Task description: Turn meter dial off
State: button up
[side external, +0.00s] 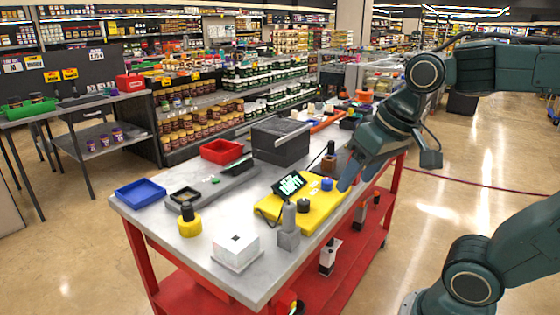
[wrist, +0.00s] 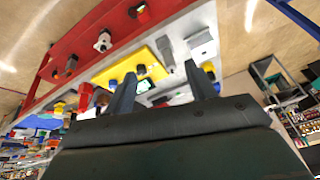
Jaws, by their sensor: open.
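A yellow panel (side external: 322,207) lies on the table and carries a dark display (side external: 290,184) with light lettering. A black knob (side external: 303,206) and a blue knob (side external: 327,184) stand on the panel; I cannot tell which is the meter dial or how it is set. My gripper (side external: 346,182) is above the panel's right end, apart from both knobs, as far as I can see. In the wrist view my gripper (wrist: 160,70) has its two fingers spread with nothing held. The yellow panel (wrist: 122,67) shows beyond and between the fingers, tilted in the picture.
A white box (side external: 236,250), a yellow-and-black part (side external: 188,220), a blue tray (side external: 140,192) and a red tray (side external: 221,151) lie to the left. A dark grey box (side external: 281,141) stands behind the panel.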

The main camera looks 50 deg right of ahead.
jog(key=w+d+m+g, duration=0.2)
jog(key=w+d+m, duration=0.4)
jog(key=w+m, duration=0.4)
jog(key=m+g, duration=0.3)
jog(key=m, duration=0.4)
send_over(303, 201)
notch_tip(303, 201, down, 6)
jog(key=shift+r, duration=0.25)
jog(key=shift+f, duration=0.1)
jog(key=shift+n, duration=0.3)
notch_tip(303, 201, down, 14)
jog(key=shift+r, duration=0.2)
jog(key=c, duration=1)
jog(key=shift+o, duration=0.2)
